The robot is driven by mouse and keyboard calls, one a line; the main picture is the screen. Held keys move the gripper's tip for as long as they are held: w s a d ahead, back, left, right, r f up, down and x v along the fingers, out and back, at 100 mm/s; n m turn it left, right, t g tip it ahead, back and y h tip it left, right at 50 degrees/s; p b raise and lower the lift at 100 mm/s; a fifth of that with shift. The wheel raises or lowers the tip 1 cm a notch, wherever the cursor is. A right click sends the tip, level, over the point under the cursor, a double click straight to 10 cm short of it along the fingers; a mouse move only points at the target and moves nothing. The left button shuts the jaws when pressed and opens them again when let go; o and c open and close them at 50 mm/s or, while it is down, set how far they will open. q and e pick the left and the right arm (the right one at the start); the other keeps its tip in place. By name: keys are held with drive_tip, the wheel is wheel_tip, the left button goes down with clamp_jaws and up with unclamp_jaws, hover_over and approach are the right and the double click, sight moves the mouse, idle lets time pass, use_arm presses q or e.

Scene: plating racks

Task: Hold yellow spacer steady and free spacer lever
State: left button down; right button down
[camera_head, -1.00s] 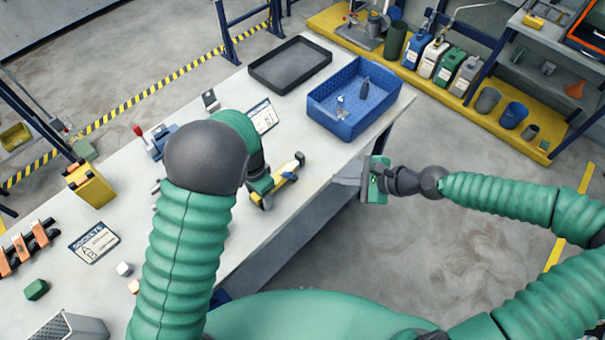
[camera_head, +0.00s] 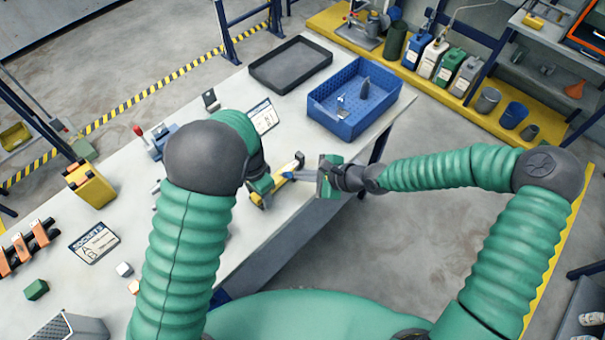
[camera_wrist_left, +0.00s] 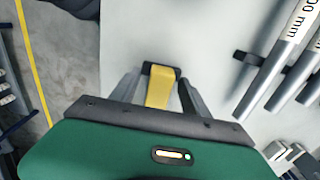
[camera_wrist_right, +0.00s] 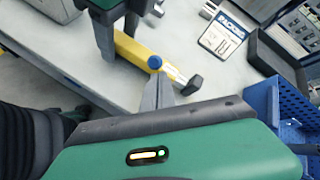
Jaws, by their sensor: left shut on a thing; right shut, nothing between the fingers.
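The yellow spacer (camera_head: 287,169) is a long bar with dark ends lying near the table's front edge. My left gripper (camera_head: 262,191) is shut on it; in the left wrist view, yellow (camera_wrist_left: 160,88) shows between its fingers. In the right wrist view, the spacer (camera_wrist_right: 138,50) slants from upper left to lower right, with a blue round-ended lever (camera_wrist_right: 155,62) at its middle. My right gripper (camera_wrist_right: 158,88) is shut and empty, its tips right at the blue lever. I cannot tell whether they touch it. The left forearm hides part of the table.
A blue crate (camera_head: 325,122) with small parts and a black tray (camera_head: 255,77) stand at the table's back right. A label card (camera_head: 264,117) lies behind the spacer. A yellow block (camera_head: 93,190) and orange-black parts (camera_head: 20,253) are at left. Open floor lies right of the table.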

drive_tip(key=shift+w+d+g+h, duration=0.1)
drive_tip(key=shift+w+g+h, duration=0.2)
drive_tip(key=shift+g+h, duration=0.3)
idle(0.4)
drive_tip(key=shift+h, duration=0.3)
